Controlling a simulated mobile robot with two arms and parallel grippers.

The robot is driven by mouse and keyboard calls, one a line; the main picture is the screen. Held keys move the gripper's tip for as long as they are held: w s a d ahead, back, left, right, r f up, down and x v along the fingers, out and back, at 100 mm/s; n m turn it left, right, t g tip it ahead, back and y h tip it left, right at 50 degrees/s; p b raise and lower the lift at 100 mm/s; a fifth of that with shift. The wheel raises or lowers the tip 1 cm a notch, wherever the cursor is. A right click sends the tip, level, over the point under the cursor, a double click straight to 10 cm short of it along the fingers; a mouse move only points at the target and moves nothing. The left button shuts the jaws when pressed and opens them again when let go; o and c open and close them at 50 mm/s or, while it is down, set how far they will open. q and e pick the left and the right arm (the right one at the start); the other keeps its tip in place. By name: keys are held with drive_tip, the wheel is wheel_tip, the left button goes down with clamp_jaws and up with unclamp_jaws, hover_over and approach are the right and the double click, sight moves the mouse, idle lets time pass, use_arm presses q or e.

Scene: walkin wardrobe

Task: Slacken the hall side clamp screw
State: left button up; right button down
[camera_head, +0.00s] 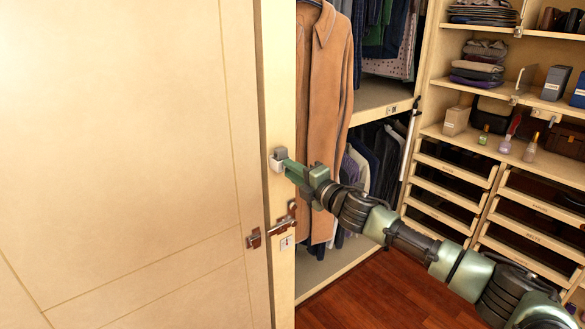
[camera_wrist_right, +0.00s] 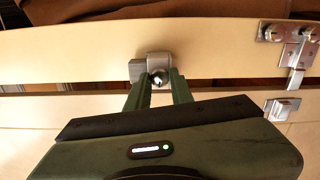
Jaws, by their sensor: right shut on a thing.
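A small grey clamp (camera_head: 281,152) sits on the edge of the cream door post, above the latch. It also shows in the right wrist view (camera_wrist_right: 137,70), where a round, shiny screw head (camera_wrist_right: 158,78) faces my gripper. My right gripper (camera_head: 283,163) reaches the clamp from the right in the head view. In the wrist view, the two green fingers (camera_wrist_right: 158,82) are closed in on the screw from both sides. The fingers hide part of the screw. My left gripper is not in view.
A metal latch (camera_head: 270,230) lies below the clamp, with a small plate (camera_head: 287,243) under it. A large cream door panel (camera_head: 120,150) fills the left. A brown coat (camera_head: 325,110) hangs close behind the post. Shelves and drawers (camera_head: 450,180) stand at right.

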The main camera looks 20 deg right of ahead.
drive_tip(key=shift+f+n, duration=0.15)
drive_tip(key=shift+n, duration=0.45)
drive_tip(key=shift+a, duration=0.1)
drive_tip(key=c, duration=1.2)
unclamp_jaws()
drive_tip(key=shift+c, duration=0.2)
drive_tip(key=shift+s, duration=0.1)
